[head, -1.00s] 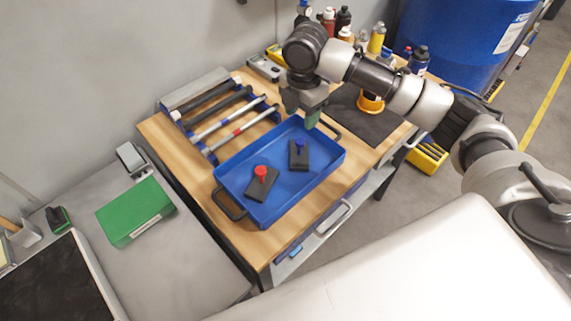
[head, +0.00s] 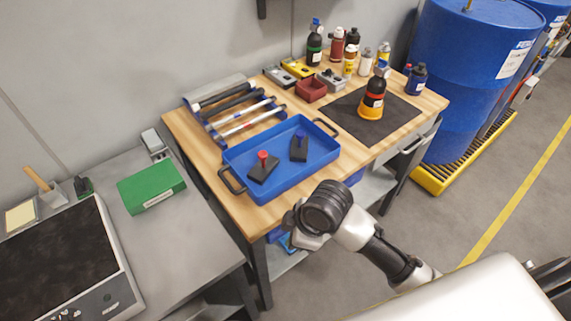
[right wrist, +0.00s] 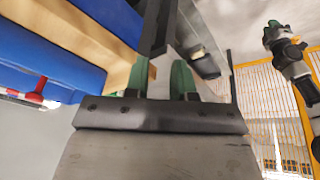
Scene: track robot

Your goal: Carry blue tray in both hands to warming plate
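The warming plate (head: 55,262), a black panel with a grey frame and knobs, is at lower left. My right arm ends in front of the bench's near edge, apart from the tray. My right gripper (right wrist: 163,80) shows green fingers apart; a dark bar appears between or behind them.
A green box (head: 151,187) sits on the grey counter between plate and bench. A rack of rods (head: 235,112) stands behind the tray. A bottle (head: 373,95) in an orange holder stands on a black mat (head: 400,115). Blue drums (head: 470,80) stand at right.

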